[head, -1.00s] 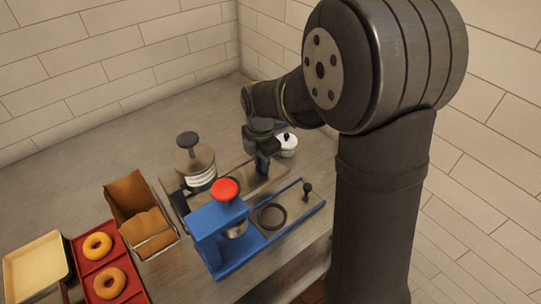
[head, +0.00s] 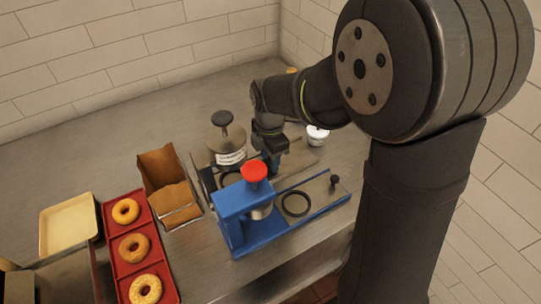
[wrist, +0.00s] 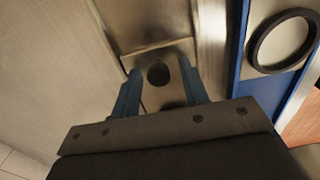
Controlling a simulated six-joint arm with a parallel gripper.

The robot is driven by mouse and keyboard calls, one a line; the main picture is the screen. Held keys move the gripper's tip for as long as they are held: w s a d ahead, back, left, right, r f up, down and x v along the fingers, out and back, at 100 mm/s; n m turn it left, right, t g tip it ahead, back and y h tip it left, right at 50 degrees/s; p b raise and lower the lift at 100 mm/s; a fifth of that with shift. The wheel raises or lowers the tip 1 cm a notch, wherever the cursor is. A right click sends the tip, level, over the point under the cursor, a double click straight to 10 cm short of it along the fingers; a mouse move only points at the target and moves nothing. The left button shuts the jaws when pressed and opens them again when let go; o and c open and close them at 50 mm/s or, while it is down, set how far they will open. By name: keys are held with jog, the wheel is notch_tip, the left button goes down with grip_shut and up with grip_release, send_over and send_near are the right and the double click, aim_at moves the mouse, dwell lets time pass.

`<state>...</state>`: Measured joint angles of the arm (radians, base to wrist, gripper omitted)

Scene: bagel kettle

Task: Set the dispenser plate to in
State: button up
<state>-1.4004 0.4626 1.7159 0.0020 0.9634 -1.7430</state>
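The rear dispenser (head: 227,140) is a canister with a dark knob on top and a white label, standing behind the blue press. Its flat metal plate (head: 302,158) extends to the right. The wrist view shows a grey plate (wrist: 150,98) with a dark round knob or hole (wrist: 158,73). My gripper (head: 273,170) is low over the plate, right of the canister. In the wrist view the blue fingers of my gripper (wrist: 160,92) are apart, on either side of the dark round spot, with gaps visible. Their tips' contact with the plate is unclear.
The blue press (head: 236,205) with a red knob (head: 254,171) stands just in front, with a ring (head: 295,204) and black knob (head: 334,182) on its slide. A small white pot (head: 317,134) is behind right. A red tray (head: 115,215) of bagels and a brown bag holder (head: 168,185) lie left.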

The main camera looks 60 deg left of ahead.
notch_tip(320, 180, up, 18)
jog(key=shift+f, duration=0.25)
dwell(0.3)
jog(key=shift+f, duration=0.15)
dwell(0.4)
notch_tip(320, 180, down, 17)
jog(key=shift+w+f, duration=0.15)
dwell(0.4)
